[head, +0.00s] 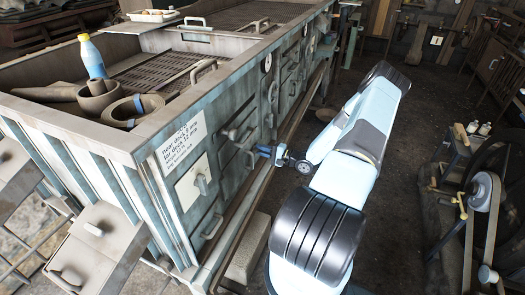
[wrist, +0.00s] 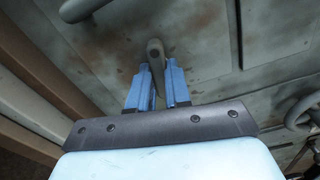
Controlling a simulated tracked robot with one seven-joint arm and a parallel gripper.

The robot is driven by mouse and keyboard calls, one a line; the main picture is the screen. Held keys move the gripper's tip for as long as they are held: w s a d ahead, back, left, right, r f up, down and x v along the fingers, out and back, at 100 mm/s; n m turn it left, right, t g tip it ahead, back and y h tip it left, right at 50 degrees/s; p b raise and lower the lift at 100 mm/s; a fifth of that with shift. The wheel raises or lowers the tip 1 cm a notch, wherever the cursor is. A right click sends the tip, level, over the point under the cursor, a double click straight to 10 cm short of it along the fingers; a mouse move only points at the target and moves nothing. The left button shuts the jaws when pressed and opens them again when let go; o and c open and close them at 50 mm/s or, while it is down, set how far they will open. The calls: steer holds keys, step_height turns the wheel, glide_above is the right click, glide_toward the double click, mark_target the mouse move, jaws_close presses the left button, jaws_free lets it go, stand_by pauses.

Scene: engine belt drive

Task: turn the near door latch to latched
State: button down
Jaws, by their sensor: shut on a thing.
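The near door latch (wrist: 155,49) is a short grey-brown lever with a rounded end, on the stained metal door face in the wrist view. My gripper (wrist: 158,76) has its two blue fingers on either side of the lever's lower part, closed on it. In the head view my gripper (head: 263,151) reaches left to the side of the large weathered cabinet (head: 190,140), low on its door panels. There the latch is mostly hidden by the fingers, and its exact turn cannot be told.
A handle (wrist: 80,8) and a round wheel-like part (wrist: 303,111) flank the latch. A rail runs below. Belt machinery (head: 480,190) stands at right.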

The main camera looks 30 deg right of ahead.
steer(key=shift+f+n, duration=0.1)
steer(key=shift+n, duration=1)
steer(key=c, duration=1.1)
jaws_free()
steer(key=shift+o, duration=0.2)
steer(key=v, duration=1.3)
steer(key=shift+s+d, duration=0.25)
steer(key=shift+s, duration=0.05)
